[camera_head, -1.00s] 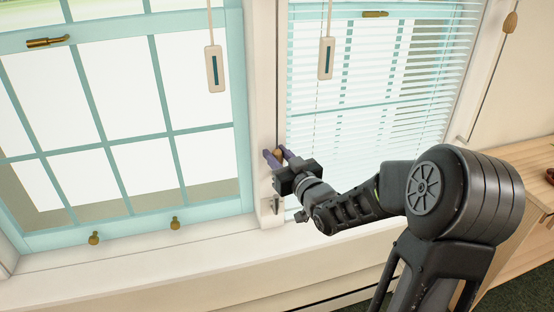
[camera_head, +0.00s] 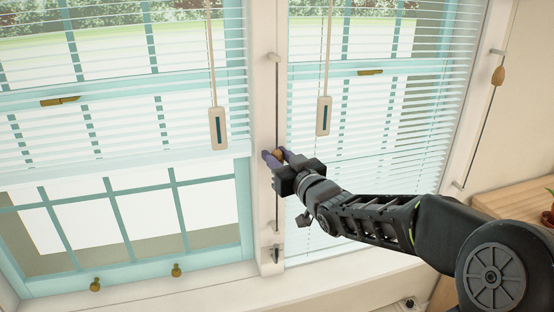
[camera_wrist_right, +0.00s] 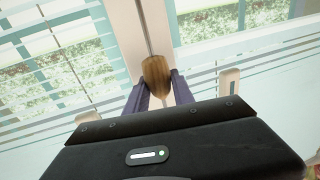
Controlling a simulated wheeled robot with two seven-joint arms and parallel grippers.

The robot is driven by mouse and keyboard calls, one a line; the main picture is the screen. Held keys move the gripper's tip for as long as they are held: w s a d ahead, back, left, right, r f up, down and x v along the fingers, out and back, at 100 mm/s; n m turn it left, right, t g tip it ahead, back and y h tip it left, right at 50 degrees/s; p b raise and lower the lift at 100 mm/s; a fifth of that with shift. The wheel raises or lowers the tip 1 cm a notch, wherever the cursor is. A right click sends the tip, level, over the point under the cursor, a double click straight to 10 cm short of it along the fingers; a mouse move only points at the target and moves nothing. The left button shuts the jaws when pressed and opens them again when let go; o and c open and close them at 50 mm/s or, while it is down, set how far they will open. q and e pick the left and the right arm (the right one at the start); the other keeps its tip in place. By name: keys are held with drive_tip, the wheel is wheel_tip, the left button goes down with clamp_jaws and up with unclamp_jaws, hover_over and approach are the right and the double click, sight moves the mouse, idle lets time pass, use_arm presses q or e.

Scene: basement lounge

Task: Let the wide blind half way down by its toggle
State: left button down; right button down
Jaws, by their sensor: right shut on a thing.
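The wide blind (camera_head: 115,128) hangs over the left window in the head view. Its slats cover the upper part, and its lower edge is at about mid-window, with bare panes below. My right gripper (camera_head: 273,157) is shut on a wooden toggle (camera_head: 278,154) on a cord along the post between the windows. In the right wrist view the toggle (camera_wrist_right: 156,76) stands between the two purple fingers, with the cord running up from it. My left gripper is not in view.
A second blind (camera_head: 400,110) covers the right window. Another wooden toggle (camera_head: 498,76) hangs on a cord at the far right. Pale tags (camera_head: 218,128) and (camera_head: 324,116) hang on cords before the blinds. A cleat (camera_head: 276,253) sits low on the post. A wooden surface (camera_head: 510,205) is at right.

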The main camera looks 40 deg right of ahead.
drive_tip(key=c, duration=1.1)
unclamp_jaws()
drive_tip(key=shift+o, duration=0.2)
drive_tip(key=shift+f, duration=0.1)
drive_tip(key=s+a+b, duration=0.1)
drive_tip(key=s, duration=0.6)
drive_tip(key=shift+s, duration=0.4)
